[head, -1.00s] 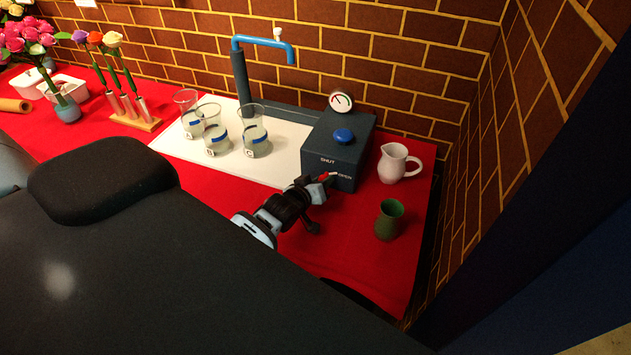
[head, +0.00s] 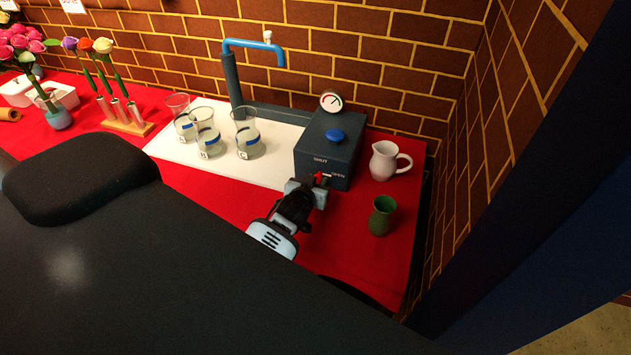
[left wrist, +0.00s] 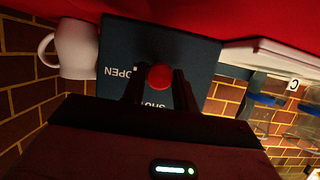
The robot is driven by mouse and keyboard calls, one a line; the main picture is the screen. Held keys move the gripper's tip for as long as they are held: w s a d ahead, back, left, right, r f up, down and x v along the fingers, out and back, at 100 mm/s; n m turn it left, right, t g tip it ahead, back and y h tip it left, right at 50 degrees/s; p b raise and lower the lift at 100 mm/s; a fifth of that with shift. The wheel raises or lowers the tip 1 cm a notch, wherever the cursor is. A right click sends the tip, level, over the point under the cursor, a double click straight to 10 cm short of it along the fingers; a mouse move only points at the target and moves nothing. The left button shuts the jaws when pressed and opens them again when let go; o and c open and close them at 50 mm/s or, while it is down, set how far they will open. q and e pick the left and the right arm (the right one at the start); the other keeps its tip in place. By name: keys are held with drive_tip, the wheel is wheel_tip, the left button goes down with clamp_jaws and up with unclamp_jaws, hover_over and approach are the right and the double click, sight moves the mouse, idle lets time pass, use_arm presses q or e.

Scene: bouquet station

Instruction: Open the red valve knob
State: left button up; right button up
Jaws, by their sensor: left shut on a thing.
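The red valve knob (head: 321,178) is on the front face of the dark grey-blue valve box (head: 343,153), between the printed words SHUT and OPEN. My left gripper (head: 312,186) reaches it from the front and is shut on it, hiding part of it. In the left wrist view the round red knob (left wrist: 160,77) sits between the two dark fingers (left wrist: 158,90), with OPEN and part of SHUT readable upside down on the box. The knob's exact turn is hard to tell. My right gripper is not in view.
A blue button (head: 336,135) and a round gauge (head: 331,102) top the box. A white jug (head: 385,162) and green cup (head: 381,216) stand to its right. Several glass beakers (head: 246,139) stand left on a white mat (head: 283,170), under a blue tap (head: 254,44).

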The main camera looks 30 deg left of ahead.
use_arm(q)
drive_tip(key=shift+r, duration=0.1)
drive_tip(key=o, duration=1)
drive_tip(key=shift+c, duration=0.2)
drive_tip(key=shift+v, duration=3.9)
